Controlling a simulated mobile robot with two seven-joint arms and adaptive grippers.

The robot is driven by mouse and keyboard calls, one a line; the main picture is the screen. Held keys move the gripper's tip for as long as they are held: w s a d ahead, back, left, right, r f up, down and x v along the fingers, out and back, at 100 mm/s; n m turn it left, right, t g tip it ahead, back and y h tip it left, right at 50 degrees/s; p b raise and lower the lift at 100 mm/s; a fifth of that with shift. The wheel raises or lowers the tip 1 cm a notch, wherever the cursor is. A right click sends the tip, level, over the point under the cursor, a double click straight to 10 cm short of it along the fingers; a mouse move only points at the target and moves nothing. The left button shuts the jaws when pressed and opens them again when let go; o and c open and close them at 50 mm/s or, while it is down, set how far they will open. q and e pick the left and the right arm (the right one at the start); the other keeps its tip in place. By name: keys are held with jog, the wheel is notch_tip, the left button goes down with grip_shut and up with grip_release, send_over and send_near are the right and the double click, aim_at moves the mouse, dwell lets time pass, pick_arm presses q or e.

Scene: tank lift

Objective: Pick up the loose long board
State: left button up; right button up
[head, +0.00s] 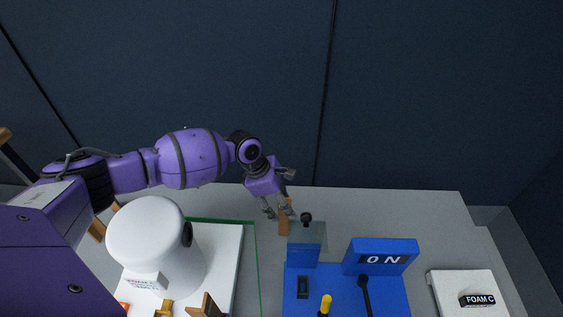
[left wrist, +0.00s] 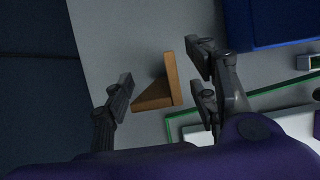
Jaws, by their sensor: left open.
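My left gripper (head: 280,213) reaches over the back part of the grey table (head: 390,212), and its jaws are open. A brown wooden piece (head: 284,221) stands at its fingertips. In the left wrist view this piece (left wrist: 169,82) lies between the spread fingers (left wrist: 160,78) and looks short and wedge-like, with a gap to the left finger; I cannot tell whether the right fingers touch it. Other wood shows at the left, partly hidden behind my arm: a strip (head: 97,230) and an end (head: 5,134). I cannot tell which wood is the loose long board. My right gripper is not in view.
A white tank (head: 150,240) stands on a white panel (head: 228,255) with a green edge. A blue unit (head: 340,290) with an "ON" sign (head: 382,259) is right of the gripper. A white block labelled "FOAM C" (head: 455,287) is far right. The back right table is clear.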

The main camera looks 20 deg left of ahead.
pick_arm(q)
jog(key=shift+w+r, duration=0.1)
jog(key=shift+c, duration=1.2)
jog(key=c, duration=1.1)
grip_shut()
jog(key=shift+r, duration=0.1)
